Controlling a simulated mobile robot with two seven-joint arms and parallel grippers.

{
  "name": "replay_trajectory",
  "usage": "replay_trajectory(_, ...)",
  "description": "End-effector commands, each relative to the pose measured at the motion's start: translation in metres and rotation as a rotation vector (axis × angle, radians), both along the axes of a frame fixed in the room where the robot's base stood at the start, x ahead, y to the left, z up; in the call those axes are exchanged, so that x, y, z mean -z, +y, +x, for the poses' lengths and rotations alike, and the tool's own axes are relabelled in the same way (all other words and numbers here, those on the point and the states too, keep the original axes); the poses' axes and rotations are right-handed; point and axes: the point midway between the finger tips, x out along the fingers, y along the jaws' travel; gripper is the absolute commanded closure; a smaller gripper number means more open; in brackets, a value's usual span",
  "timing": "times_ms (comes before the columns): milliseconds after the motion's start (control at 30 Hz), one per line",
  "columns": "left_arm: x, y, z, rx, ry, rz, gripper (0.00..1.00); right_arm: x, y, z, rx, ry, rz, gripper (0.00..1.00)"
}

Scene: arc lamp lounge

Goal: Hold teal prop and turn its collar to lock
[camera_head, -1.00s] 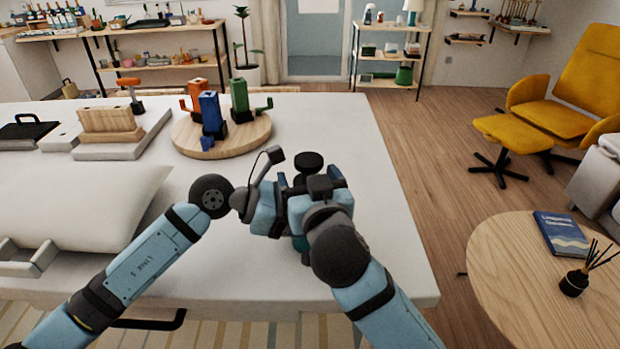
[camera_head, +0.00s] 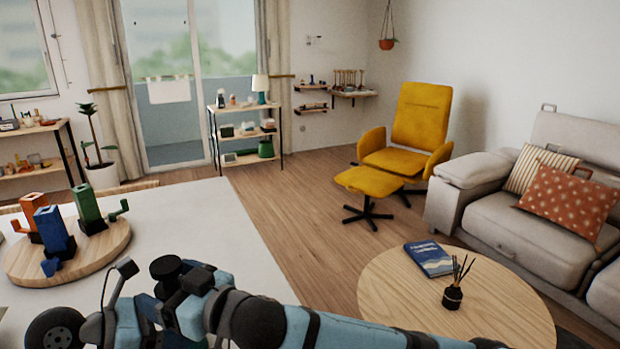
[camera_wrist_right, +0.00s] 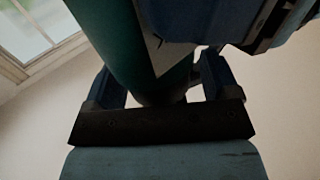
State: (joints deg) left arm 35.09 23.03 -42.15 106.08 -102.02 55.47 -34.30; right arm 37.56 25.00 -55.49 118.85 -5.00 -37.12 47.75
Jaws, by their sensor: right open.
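The teal prop (camera_wrist_right: 128,38) shows in the right wrist view as a thick teal cylinder slanting between the fingers of my right gripper (camera_wrist_right: 160,85). That gripper is open, with one finger on each side of the cylinder; I cannot tell whether either touches it. In the head view my right gripper (camera_head: 188,306) is at the bottom left, over the white table. A black round disc (camera_head: 166,267) rises beside it, perhaps the prop's top. The collar cannot be made out.
A round wooden board (camera_head: 30,272) with orange, blue and green fixtures stands on the white table (camera_head: 215,225) to the left. A round wooden side table (camera_head: 400,290) with a blue book (camera_head: 429,259) and a reed diffuser (camera_head: 452,296) is at the right. Floor lies between.

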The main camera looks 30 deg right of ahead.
Motion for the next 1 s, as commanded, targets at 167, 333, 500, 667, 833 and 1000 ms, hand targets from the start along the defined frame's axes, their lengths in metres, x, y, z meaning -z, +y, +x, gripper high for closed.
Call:
replay_trajectory(167, -0.0009, -0.0001, 0.0001, 0.000, -0.001, -0.002, 0.79, -0.0014, -0.0008, 0.0012, -0.127, -0.006, -0.006, 0.19)
replay_trajectory(333, -0.0010, -0.0002, 0.0000, 0.000, -0.001, -0.002, 0.79, -0.0014, -0.0004, 0.0012, -0.240, -0.006, -0.005, 0.19)
replay_trajectory(500, -0.0011, -0.0004, -0.0001, 0.000, -0.001, -0.002, 0.79, -0.0015, -0.0010, 0.0016, -0.352, -0.004, -0.004, 0.19)
replay_trajectory(667, -0.0011, -0.0004, -0.0001, 0.000, -0.001, -0.002, 0.79, -0.0012, -0.0016, 0.0021, -0.470, -0.003, -0.005, 0.19)
replay_trajectory(833, -0.0010, -0.0005, -0.0002, 0.000, -0.001, -0.002, 0.79, -0.0006, -0.0010, 0.0022, -0.627, -0.001, -0.003, 0.19)
replay_trajectory(1000, -0.0011, -0.0005, -0.0001, 0.000, -0.001, -0.002, 0.79, -0.0001, -0.0005, 0.0020, -0.785, 0.001, -0.004, 0.19)
